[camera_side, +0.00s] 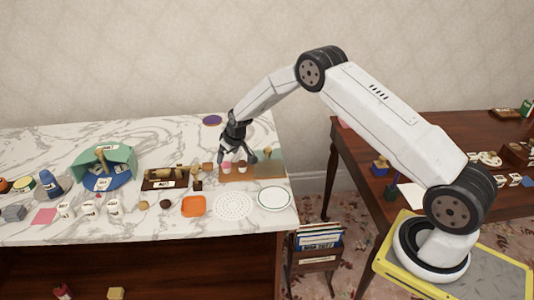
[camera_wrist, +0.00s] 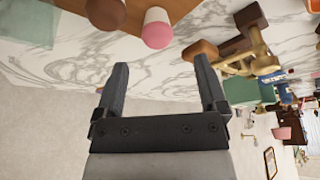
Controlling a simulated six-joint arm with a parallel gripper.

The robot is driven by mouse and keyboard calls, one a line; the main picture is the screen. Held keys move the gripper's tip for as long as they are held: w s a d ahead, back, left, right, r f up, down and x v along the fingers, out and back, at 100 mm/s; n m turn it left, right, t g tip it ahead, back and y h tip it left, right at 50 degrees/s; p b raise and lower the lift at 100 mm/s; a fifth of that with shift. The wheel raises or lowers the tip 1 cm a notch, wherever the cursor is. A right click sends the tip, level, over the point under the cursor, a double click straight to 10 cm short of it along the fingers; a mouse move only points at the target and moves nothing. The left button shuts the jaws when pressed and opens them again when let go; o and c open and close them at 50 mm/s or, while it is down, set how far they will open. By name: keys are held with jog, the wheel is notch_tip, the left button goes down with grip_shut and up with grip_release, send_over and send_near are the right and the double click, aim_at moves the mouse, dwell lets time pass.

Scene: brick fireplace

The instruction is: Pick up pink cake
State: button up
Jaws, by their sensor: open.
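The pink cake (camera_side: 227,168) is small and stands on the left part of a wooden board on the marble counter. In the wrist view the pink cake (camera_wrist: 157,34) has a pale part and lies just beyond the gap between my fingertips. My gripper (camera_side: 238,158) points down over the board, close to the cake. In the wrist view my gripper (camera_wrist: 160,64) has its fingers spread with nothing between them. A dark brown cake (camera_wrist: 105,12) is beside the pink one; its gap to the left fingertip is small in the picture.
The wooden board (camera_side: 268,176) also carries a greenish area at its right. A white plate (camera_side: 273,198), a perforated white mat (camera_side: 233,206) and an orange dish (camera_side: 193,206) lie in front. A dark stand with figures (camera_side: 165,178) is to the left. Bare marble lies behind.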

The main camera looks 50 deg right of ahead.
aim_at(226, 163)
jog(key=shift+f, duration=0.15)
jog(key=shift+x, duration=2.5)
jog(key=shift+d, duration=0.1)
grip_shut()
